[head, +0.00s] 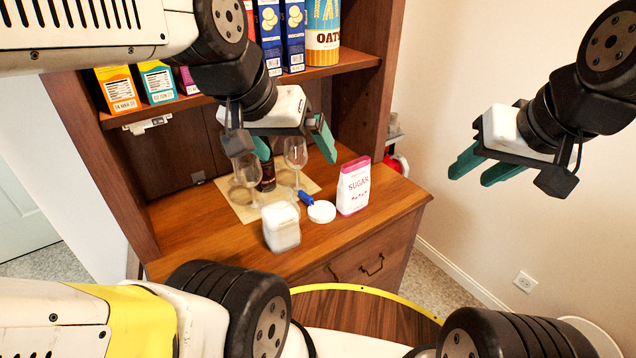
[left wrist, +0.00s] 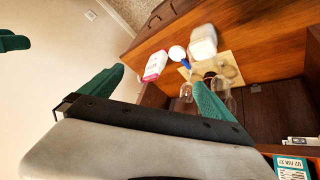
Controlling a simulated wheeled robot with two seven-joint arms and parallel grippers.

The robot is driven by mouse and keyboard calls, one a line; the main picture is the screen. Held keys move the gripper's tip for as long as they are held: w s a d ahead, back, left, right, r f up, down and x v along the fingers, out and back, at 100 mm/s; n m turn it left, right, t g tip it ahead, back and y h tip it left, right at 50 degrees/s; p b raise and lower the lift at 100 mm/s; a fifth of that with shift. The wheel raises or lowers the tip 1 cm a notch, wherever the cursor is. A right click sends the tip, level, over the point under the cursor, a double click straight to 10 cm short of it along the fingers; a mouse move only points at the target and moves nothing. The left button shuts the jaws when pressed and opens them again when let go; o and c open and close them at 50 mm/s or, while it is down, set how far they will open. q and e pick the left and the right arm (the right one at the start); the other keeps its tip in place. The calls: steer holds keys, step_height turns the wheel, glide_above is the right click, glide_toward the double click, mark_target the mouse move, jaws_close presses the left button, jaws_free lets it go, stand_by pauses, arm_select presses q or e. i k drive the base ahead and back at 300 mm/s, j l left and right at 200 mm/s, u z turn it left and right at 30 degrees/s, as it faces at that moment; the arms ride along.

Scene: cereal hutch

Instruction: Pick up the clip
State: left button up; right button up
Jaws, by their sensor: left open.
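A small blue piece (head: 306,198), which looks like the clip, lies on the wooden counter beside a round white lid (head: 322,212). The blue piece (left wrist: 186,63) also shows in the left wrist view, next to the lid (left wrist: 177,52). My left gripper (head: 283,142) is open and empty, above and behind the clip, in front of the hutch. Its two green fingers stand wide apart in the left wrist view (left wrist: 155,95). My right gripper (head: 484,167) is open and empty, out in the air to the right of the counter.
A clear jar with white contents (head: 281,228) and a sugar carton (head: 353,187) flank the lid. Wine glasses (head: 295,153) and a dark bottle (head: 267,176) stand on a beige mat (head: 243,211) behind. Boxes (head: 293,35) fill the shelf above.

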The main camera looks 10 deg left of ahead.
mark_target(303, 196)
steer(key=i+l+u, duration=0.2)
steer(key=u, duration=0.2)
steer(key=i+l+u, duration=0.15)
steer(key=l+u, duration=0.25)
steer(key=i+l+u, duration=0.1)
steer(key=u, duration=0.3)
steer(key=l, duration=0.1)
